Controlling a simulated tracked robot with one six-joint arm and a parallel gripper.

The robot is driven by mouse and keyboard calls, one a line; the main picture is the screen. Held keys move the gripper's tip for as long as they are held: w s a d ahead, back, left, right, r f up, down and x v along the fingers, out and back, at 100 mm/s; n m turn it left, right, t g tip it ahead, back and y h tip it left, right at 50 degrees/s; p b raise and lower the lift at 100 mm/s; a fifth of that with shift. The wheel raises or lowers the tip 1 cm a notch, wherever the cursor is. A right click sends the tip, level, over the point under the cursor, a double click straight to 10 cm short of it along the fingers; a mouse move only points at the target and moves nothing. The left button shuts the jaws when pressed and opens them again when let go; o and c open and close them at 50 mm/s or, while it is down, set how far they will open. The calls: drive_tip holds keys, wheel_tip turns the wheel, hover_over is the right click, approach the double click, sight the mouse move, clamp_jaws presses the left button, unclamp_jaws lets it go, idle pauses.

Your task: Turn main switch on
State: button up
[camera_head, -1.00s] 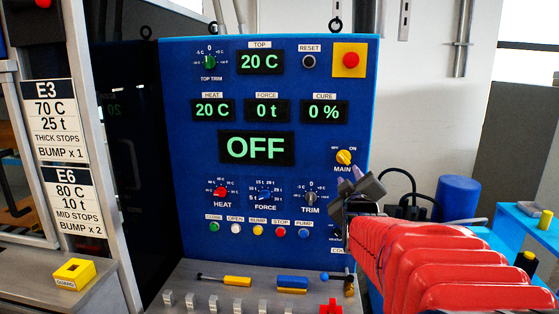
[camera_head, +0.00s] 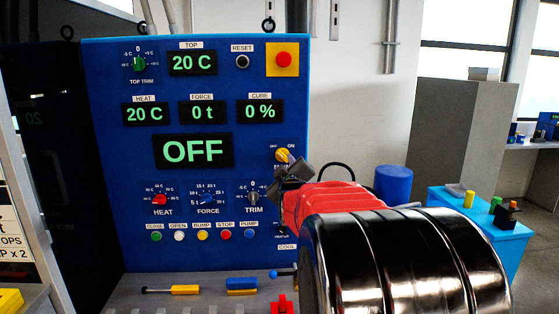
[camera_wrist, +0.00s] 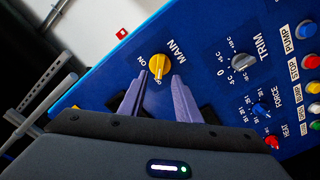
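The yellow MAIN switch (camera_head: 282,155) is a round knob on the right side of the blue control panel, below the emergency button. The large display (camera_head: 192,151) reads OFF. My gripper (camera_head: 291,164) is right by the knob and covers part of its lower right in the head view. In the wrist view the MAIN knob (camera_wrist: 159,66) lies just beyond and between the tips of two purple fingers. My gripper (camera_wrist: 159,77) is open there, with a finger to each side. I cannot tell whether either finger touches the knob.
A TRIM knob (camera_head: 253,197) sits below and left of the MAIN switch. The red emergency button (camera_head: 283,59) is on a yellow plate above. A grey ledge (camera_head: 130,291) with tools runs below the panel. A blue cylinder (camera_head: 393,183) stands to the right.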

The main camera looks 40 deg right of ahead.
sight(283, 157)
drive_tip(key=shift+x, duration=3.05)
clamp_jaws()
drive_tip(key=shift+d, duration=0.25)
drive_tip(key=shift+a, duration=0.15)
